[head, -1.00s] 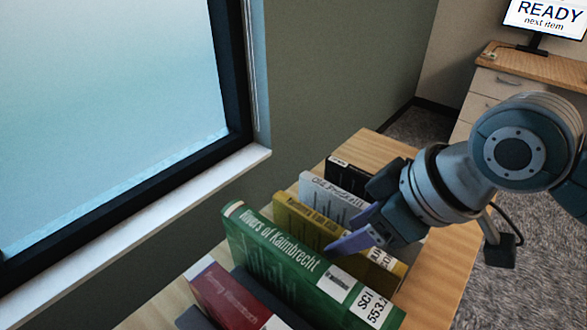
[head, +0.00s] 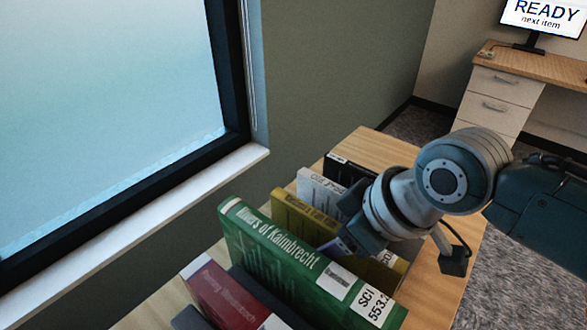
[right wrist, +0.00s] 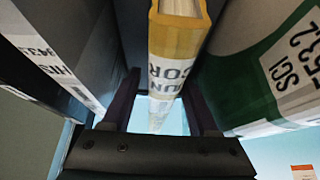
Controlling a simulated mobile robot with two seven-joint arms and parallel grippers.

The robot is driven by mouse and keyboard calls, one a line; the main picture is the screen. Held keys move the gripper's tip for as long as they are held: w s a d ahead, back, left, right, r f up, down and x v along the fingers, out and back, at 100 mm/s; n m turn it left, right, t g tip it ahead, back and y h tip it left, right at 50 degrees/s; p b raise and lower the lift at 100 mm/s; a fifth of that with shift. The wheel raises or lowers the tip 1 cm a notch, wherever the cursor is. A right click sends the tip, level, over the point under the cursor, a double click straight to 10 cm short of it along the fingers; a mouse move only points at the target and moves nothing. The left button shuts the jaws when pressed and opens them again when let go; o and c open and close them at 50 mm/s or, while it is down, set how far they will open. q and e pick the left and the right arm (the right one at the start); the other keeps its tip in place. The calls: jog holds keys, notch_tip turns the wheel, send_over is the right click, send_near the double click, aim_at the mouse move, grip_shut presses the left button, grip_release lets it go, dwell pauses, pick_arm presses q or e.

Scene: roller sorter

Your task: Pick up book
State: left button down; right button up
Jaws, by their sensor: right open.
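A row of books stands upright on a wooden table. The yellow book (head: 298,212) is between the white book (head: 316,187) and the green book (head: 268,247). My right gripper (head: 343,240) is low over the yellow book and hides part of it. In the right wrist view the yellow book (right wrist: 175,52) runs between the two open fingers (right wrist: 161,95), one on each side, with the green book (right wrist: 258,75) to the right. The fingers are not closed on it. My left gripper is out of view.
The window sill (head: 150,215) is to the left. Bare table (head: 440,283) lies to the right. A desk (head: 508,85) with a monitor stands behind.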

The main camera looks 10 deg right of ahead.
jog(key=shift+f, duration=0.15)
jog(key=shift+c, duration=0.3)
grip_shut()
dwell(0.3)
dwell(0.9)
